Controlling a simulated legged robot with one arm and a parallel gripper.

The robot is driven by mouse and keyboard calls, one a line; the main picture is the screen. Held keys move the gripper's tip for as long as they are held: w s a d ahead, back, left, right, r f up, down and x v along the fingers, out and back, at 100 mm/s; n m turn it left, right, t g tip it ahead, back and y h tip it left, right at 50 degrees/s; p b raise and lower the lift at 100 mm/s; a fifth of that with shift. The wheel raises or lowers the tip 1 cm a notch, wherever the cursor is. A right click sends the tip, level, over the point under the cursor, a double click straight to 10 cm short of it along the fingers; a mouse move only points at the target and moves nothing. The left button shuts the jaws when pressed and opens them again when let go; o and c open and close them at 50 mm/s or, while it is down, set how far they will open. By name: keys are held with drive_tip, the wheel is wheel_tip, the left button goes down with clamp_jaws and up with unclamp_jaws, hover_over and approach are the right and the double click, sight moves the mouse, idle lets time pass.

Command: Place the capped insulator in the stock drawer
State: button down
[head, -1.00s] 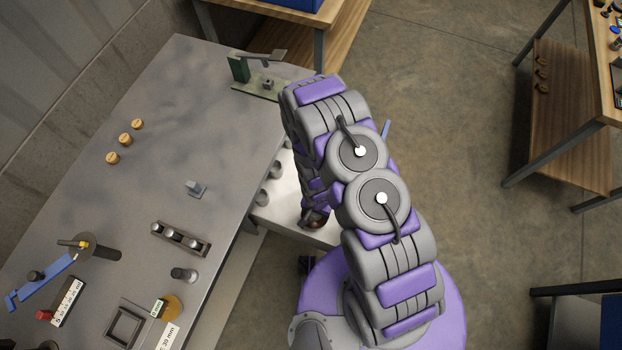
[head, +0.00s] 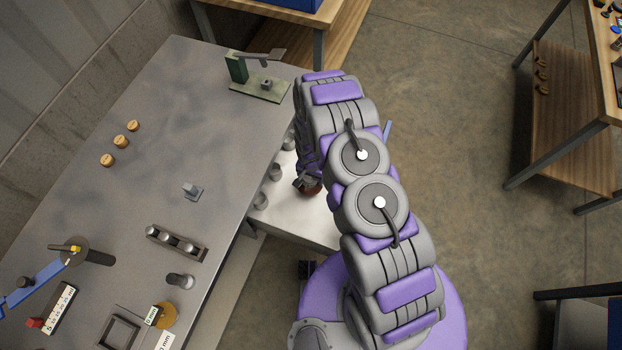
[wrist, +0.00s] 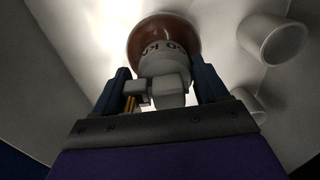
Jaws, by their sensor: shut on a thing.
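My gripper (head: 304,182) is shut on the capped insulator, which shows as a small dark red-brown piece (head: 314,188) in the head view. In the wrist view the insulator has a glossy brown disc (wrist: 150,32) and a pale grey cap (wrist: 165,62) with partly readable dark lettering. The cap sits between the two dark fingers of my gripper (wrist: 166,88). The pale open drawer (head: 297,222) sticks out from the bench, and the insulator is over it. I cannot tell whether the insulator touches the drawer floor.
The steel bench (head: 130,190) holds a green press-like fixture (head: 258,85), a slotted block (head: 178,243) and wooden discs (head: 120,140). The drawer's near part is clear.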

sight(311, 179)
drive_tip(key=shift+w+a, duration=0.1)
drive_tip(key=shift+w, duration=0.25)
wheel_tip(311, 179, down, 4)
drive_tip(key=shift+r+b, duration=0.15)
drive_tip(key=shift+b, duration=0.8)
drive_tip(key=shift+r, duration=0.1)
unclamp_jaws()
